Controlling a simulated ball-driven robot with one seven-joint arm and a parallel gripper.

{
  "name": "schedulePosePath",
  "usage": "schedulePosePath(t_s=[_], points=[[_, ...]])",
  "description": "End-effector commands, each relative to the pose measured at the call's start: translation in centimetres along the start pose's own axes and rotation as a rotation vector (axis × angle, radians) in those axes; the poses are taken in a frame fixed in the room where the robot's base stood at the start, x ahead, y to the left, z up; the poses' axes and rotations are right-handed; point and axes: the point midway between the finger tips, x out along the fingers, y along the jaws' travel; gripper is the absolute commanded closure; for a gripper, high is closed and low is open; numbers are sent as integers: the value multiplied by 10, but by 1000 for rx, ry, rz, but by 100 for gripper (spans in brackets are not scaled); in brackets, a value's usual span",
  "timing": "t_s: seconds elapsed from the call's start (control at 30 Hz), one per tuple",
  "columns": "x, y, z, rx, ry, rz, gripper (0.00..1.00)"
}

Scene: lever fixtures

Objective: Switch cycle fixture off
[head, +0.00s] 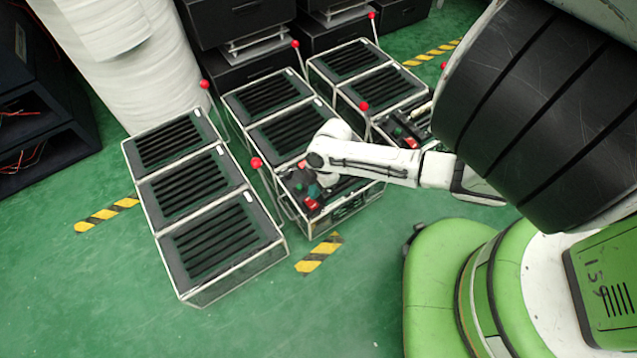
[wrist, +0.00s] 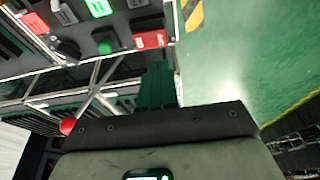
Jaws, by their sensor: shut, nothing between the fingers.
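Vented black fixtures stand in rows, with red-balled levers beside them. My gripper (head: 316,188) is over the control panel of the front unit in the middle row (head: 338,207). In the wrist view its dark green fingers (wrist: 157,72) are together and empty, just below a red block with pale lettering (wrist: 150,40). A green button (wrist: 105,44) and a lit green indicator (wrist: 98,7) are beside and above it. A lever ball (head: 257,162) stands left of this unit; a red ball also shows in the wrist view (wrist: 67,126). I cannot read which fixture is the cycle fixture.
Other lever balls (head: 364,105) and (head: 204,84) rise among the units. The left row (head: 215,235) stands close by. Yellow-black floor tape (head: 319,254) lies in front. Green floor at the front left is clear. A white wrapped roll (head: 140,60) stands behind.

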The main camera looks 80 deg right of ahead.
Motion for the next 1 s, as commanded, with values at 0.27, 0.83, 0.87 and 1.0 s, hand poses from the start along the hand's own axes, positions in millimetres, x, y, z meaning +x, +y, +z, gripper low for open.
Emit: schedulePosePath(t_s=[0.27, 0.83, 0.87, 1.0], points=[[42, -1, 9, 0, 0, 0, 100], [49, -1, 12, 0, 0, 8, 100], [50, -2, 13, -1, 0, 14, 100], [56, -5, 15, -19, -1, 84, 100]])
